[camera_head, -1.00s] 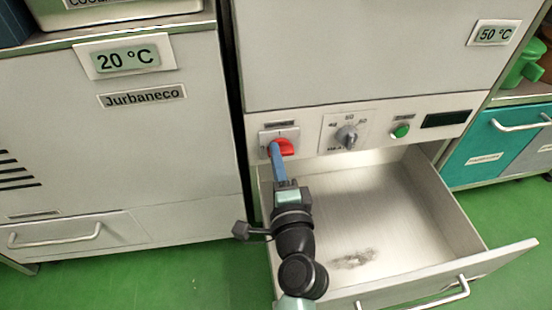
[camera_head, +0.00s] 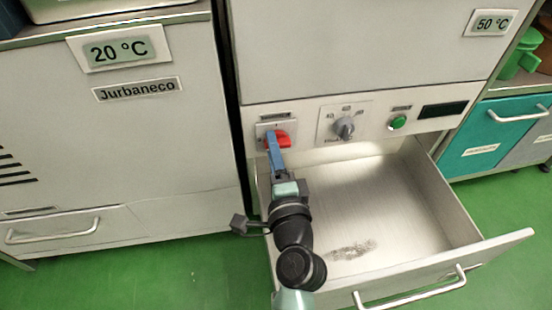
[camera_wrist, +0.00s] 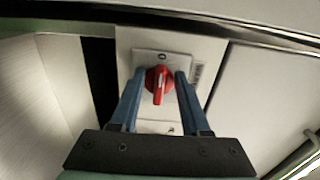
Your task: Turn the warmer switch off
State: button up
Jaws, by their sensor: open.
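The warmer switch is a red rotary knob (camera_head: 283,139) on a pale plate (camera_head: 262,131) at the left end of the warmer's control panel. In the wrist view the red knob (camera_wrist: 159,84) sits between the two blue fingers of my gripper (camera_wrist: 155,82), one finger on each side. Its white mark runs roughly up and down in that view. My gripper (camera_head: 273,141) is open, with its fingertips close around the knob. I cannot tell whether either finger touches it. In the head view the fingers hide part of the knob.
A grey dial (camera_head: 344,127) and a green button (camera_head: 398,122) sit right of the switch, then a dark display (camera_head: 443,109). An open, empty-looking drawer (camera_head: 457,198) juts out below the panel. A cabinet labelled Jurbaneco (camera_head: 137,90) stands at left.

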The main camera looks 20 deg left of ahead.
jog(key=p+v, duration=0.2)
jog(key=v, duration=1.1)
jog(key=shift+p, duration=0.35)
